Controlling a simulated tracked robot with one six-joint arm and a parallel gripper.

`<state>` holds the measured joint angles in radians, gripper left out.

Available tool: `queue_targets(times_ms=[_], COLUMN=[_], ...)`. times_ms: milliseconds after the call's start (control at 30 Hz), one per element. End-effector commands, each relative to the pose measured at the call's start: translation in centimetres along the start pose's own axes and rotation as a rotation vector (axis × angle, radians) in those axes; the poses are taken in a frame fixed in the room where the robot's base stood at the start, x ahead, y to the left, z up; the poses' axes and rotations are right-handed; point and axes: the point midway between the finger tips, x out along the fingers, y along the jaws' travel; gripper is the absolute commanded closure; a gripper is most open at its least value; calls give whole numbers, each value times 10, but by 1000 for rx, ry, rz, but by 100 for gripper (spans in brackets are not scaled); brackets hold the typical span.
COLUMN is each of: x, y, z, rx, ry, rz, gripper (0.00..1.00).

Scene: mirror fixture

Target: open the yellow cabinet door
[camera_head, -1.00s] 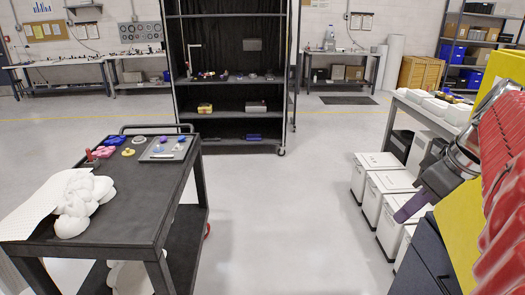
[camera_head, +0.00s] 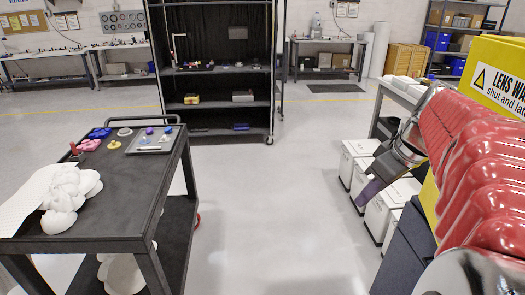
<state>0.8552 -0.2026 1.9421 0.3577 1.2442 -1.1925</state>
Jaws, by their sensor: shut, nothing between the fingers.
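The yellow cabinet (camera_head: 497,72) is at the right edge of the head view, with a black-lettered warning label on its upper part. A lower yellow part (camera_head: 429,197) shows to the left of my arm. My red ribbed arm covers much of the cabinet, and the right edge cuts it off. I see no handle and cannot tell whether the door is shut or ajar. My gripper (camera_head: 368,192), with purple-grey fingers, is shut and empty. It points down and left, to the left of the cabinet, over the white bins in the picture.
White bins (camera_head: 378,215) stand on the floor left of a dark blue-grey cabinet (camera_head: 403,255). A black cart (camera_head: 110,205) with small parts and a white lumpy object stands at left. A black shelf rack (camera_head: 215,85) is behind. The floor between is clear.

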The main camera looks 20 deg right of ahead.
Motion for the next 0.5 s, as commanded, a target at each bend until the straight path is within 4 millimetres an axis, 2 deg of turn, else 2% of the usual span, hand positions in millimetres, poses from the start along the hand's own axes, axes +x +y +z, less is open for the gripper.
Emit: queue_targets(times_ms=[33,100,167,500], x=[0,0,0,0], y=[-18,-6,-3,1], z=[-4,-1,0,1], rx=[-7,0,2,3], ry=[2,0,0,0], rz=[1,0,1,1], gripper=[100,100,100,100])
